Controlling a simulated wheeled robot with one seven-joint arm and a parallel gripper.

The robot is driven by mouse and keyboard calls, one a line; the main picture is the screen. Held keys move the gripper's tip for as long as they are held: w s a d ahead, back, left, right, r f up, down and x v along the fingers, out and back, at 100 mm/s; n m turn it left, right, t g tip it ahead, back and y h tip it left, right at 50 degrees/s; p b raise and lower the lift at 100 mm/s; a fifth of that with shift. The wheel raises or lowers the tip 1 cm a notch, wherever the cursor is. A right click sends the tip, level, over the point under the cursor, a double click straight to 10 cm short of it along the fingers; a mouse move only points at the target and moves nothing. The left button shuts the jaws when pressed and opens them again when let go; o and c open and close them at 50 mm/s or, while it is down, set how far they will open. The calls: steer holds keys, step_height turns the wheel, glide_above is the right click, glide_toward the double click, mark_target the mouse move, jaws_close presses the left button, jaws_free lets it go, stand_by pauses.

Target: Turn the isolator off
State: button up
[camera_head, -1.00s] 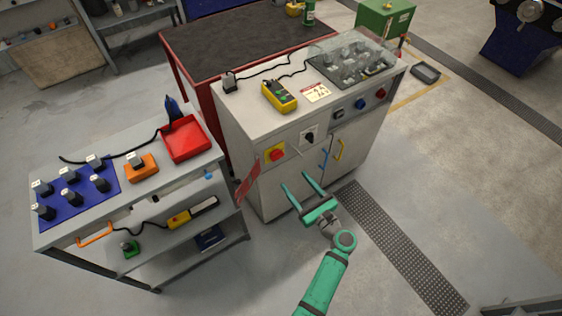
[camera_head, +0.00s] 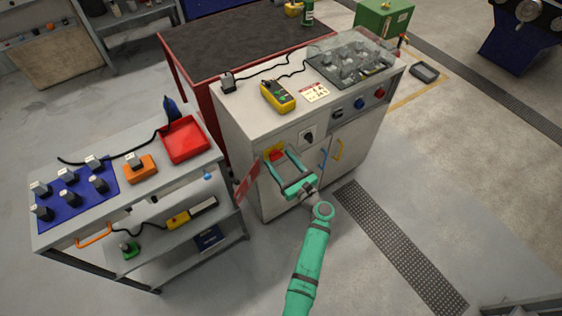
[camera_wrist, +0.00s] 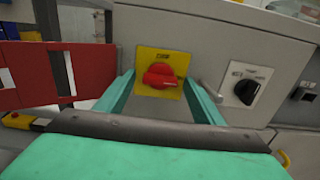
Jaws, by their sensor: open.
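The isolator is a red rotary handle (camera_wrist: 159,76) on a yellow plate (camera_wrist: 146,58) on the cabinet's front face. In the head view the red handle (camera_head: 278,156) sits between and just beyond my fingertips. My gripper (camera_head: 279,160) is green, open and empty, with its fingers pointing at the plate. In the wrist view one finger is on each side of the handle, and they do not touch it.
A black rotary switch (camera_wrist: 246,91) on a pale plate is just right of the isolator. A red tag or panel (camera_head: 247,180) is to its left. A side bench (camera_head: 217,155) stands at the left. The cabinet doors have blue and yellow handles (camera_head: 339,149).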

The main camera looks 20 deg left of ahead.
steer(key=shift+w+d, duration=0.1)
steer(key=c, duration=1)
steer(key=shift+c, duration=0.2)
